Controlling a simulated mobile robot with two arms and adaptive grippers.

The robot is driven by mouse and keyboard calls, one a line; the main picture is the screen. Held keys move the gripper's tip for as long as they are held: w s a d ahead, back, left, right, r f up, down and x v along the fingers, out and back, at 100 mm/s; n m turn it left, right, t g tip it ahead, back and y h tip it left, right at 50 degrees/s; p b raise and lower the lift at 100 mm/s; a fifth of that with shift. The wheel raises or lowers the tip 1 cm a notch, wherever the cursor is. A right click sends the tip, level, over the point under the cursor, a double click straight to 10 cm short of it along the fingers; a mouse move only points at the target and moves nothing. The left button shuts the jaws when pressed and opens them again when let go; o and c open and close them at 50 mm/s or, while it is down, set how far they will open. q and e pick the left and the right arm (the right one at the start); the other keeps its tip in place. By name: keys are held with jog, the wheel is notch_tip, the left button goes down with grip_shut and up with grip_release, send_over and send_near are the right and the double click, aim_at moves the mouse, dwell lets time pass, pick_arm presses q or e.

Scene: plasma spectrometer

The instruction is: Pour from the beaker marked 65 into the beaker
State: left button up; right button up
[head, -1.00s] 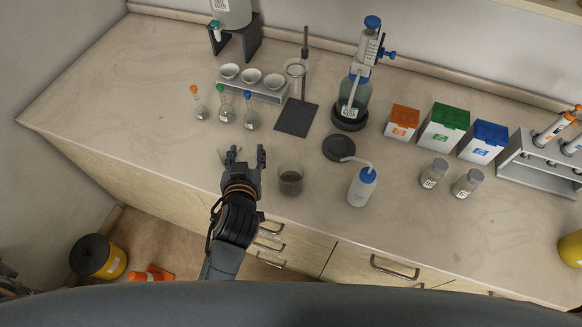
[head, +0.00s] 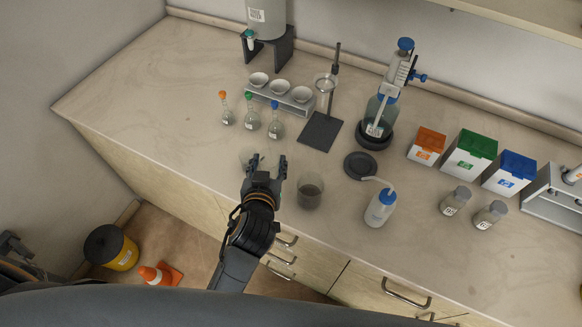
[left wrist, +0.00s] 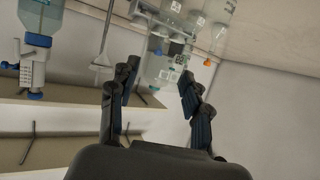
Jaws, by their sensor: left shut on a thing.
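My left gripper (head: 264,170) is shut on a clear glass beaker (head: 247,155) near the front edge of the bench, left of the other beaker. In the left wrist view, a clear glass beaker (left wrist: 158,68) shows beyond the fingers of my left gripper (left wrist: 158,92); it bears a small dark marking that I cannot read for certain. In the head view the fingers hide part of the held beaker, and I cannot tell its tilt. A second glass beaker (head: 310,190) with dark greyish liquid low inside stands on the bench, right of my left gripper and apart from it. My right gripper is not in view.
A wash bottle (head: 380,208) stands right of the second beaker, with a round black disc (head: 360,165) behind. Several small flasks (head: 251,120) stand behind my gripper. A stand with a dark base (head: 321,132) is farther back. The left bench end is clear.

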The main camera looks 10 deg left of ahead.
pick_arm(q)
jog(key=shift+r+p, duration=0.95)
jog(key=shift+r, duration=0.55)
